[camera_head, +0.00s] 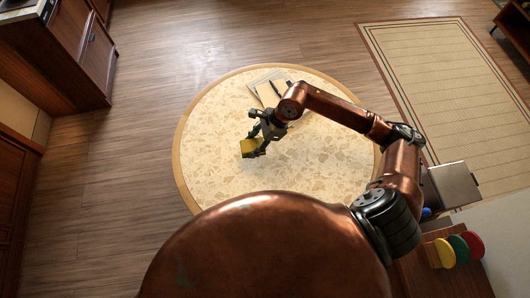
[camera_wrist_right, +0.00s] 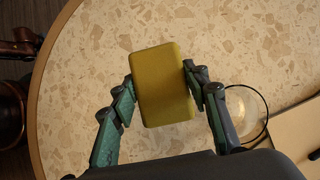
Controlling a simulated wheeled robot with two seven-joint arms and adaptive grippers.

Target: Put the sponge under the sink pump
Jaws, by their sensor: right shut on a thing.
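My right gripper (camera_head: 262,139) is shut on a yellow sponge (camera_head: 248,147) over the round stone-patterned table (camera_head: 215,170). In the right wrist view the sponge (camera_wrist_right: 162,85) sits between the two green-and-grey fingers of the right gripper (camera_wrist_right: 158,90), which touch its sides. Whether the sponge touches the tabletop is hard to tell. The sink and its pump are not in view. My left gripper is not in view.
A notebook (camera_head: 268,95) with a pen lies at the table's far side, near my right forearm. A clear round object (camera_wrist_right: 243,110) stands beside the right finger in the wrist view. Wooden cabinets (camera_head: 75,50) stand at the upper left, with open floor between.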

